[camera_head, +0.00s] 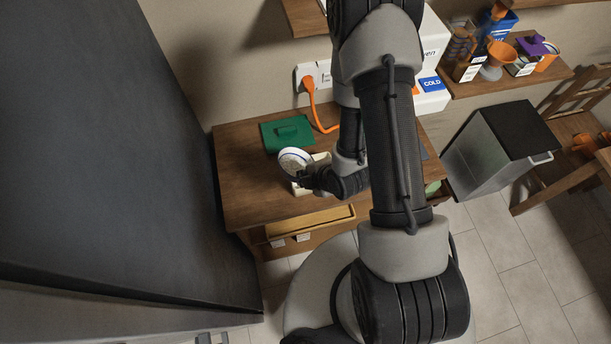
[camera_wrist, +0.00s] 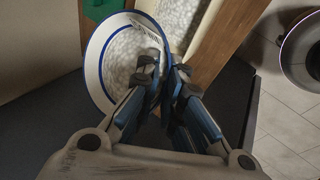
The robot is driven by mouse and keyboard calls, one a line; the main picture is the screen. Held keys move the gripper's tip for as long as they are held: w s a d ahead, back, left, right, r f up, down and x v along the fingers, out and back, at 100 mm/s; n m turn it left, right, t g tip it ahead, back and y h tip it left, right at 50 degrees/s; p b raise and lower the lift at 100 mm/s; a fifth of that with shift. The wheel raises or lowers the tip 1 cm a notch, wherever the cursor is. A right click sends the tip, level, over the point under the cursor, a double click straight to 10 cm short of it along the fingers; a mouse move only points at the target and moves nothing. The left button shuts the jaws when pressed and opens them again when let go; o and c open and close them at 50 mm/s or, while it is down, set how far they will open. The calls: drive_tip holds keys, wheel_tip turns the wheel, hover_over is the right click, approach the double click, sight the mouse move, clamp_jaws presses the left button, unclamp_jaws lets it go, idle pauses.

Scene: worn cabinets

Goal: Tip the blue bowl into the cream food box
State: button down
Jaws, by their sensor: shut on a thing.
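My gripper (camera_wrist: 162,75) is shut on the rim of the bowl (camera_wrist: 94,62), which is white with blue bands at its edge. In the wrist view the bowl has a pale, grainy mass (camera_wrist: 122,60) inside. In the head view the bowl (camera_head: 295,160) is strongly tilted, held by my gripper (camera_head: 309,178) above the wooden cabinet. The cream food box (camera_head: 302,189) stands on the cabinet top below and behind the bowl, mostly hidden by bowl and gripper. Part of its opening appears beyond the bowl in the wrist view (camera_wrist: 205,28); its contents are unclear.
A green lid with a handle (camera_head: 287,133) lies on the cabinet top (camera_head: 240,190), behind the bowl. An orange plug and cord (camera_head: 311,95) hang from the wall socket. A tall dark cabinet (camera_head: 110,150) stands close on the left. A grey bin (camera_head: 497,150) stands right.

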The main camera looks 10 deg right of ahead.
drive_tip(key=shift+a, duration=0.1)
drive_tip(key=shift+w+r, duration=0.1)
drive_tip(key=shift+d+r+y+p, duration=0.2)
drive_tip(key=shift+d+y+p, duration=0.1)
drive_tip(key=shift+y, duration=0.2)
drive_tip(key=shift+a, duration=0.15)
drive_tip(key=shift+d+r+m+g+y+p, duration=0.15)
drive_tip(key=shift+d+m+g+y+p, duration=0.15)
drive_tip(key=shift+y+p, duration=0.2)
drive_tip(key=shift+w+r+p, duration=0.1)
drive_tip(key=shift+p, duration=0.2)
drive_tip(key=shift+d+y+p, duration=0.1)
drive_tip(key=shift+y+p, duration=0.25)
drive_tip(key=shift+y, duration=0.25)
